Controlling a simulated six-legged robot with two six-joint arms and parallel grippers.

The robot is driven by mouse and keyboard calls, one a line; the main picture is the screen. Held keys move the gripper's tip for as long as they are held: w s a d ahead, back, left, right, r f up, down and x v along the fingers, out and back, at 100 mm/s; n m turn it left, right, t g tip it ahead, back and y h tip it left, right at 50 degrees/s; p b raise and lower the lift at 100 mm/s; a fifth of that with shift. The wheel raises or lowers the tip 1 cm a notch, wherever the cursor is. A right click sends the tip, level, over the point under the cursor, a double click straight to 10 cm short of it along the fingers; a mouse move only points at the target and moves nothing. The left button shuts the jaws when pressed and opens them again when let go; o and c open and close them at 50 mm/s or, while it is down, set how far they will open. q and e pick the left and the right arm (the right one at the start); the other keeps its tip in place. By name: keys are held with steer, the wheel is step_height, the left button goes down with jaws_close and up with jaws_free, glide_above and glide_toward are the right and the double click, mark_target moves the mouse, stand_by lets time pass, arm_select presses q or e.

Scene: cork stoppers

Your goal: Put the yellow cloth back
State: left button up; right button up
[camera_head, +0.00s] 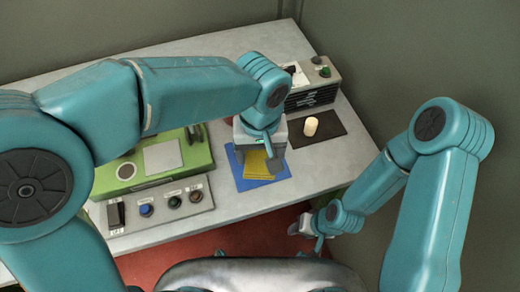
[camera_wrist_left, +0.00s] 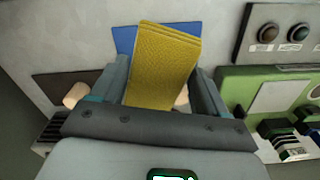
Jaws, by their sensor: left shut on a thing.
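The yellow cloth (camera_head: 256,168) is a folded, textured piece over the blue mat (camera_head: 242,183) on the grey table. My left gripper (camera_head: 261,150) is above the mat and shut on the cloth. In the left wrist view the cloth (camera_wrist_left: 162,70) stands out between the two fingers, with part of the blue mat (camera_wrist_left: 124,42) behind it. I cannot tell whether the cloth's lower end touches the mat. My right gripper (camera_head: 312,228) hangs low beyond the table's front edge, away from the cloth; its jaw opening is not clear.
A cream cylinder (camera_head: 310,126) stands on a dark mat (camera_head: 325,143) to the right. A grey box with a green button (camera_head: 324,72) is behind it. A green machine (camera_head: 196,158) and a panel of knobs (camera_head: 175,202) are left of the blue mat.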

mark_target(260, 156)
arm_select(q)
steer(key=shift+f+b, duration=0.4)
steer(key=shift+f, duration=0.2)
steer(key=o, duration=1.4)
steer(key=shift+r+p, duration=0.45)
steer(key=shift+r, duration=0.05)
step_height(260, 156, up, 12)
steer(key=p, duration=0.1)
steer(key=shift+r, duration=0.15)
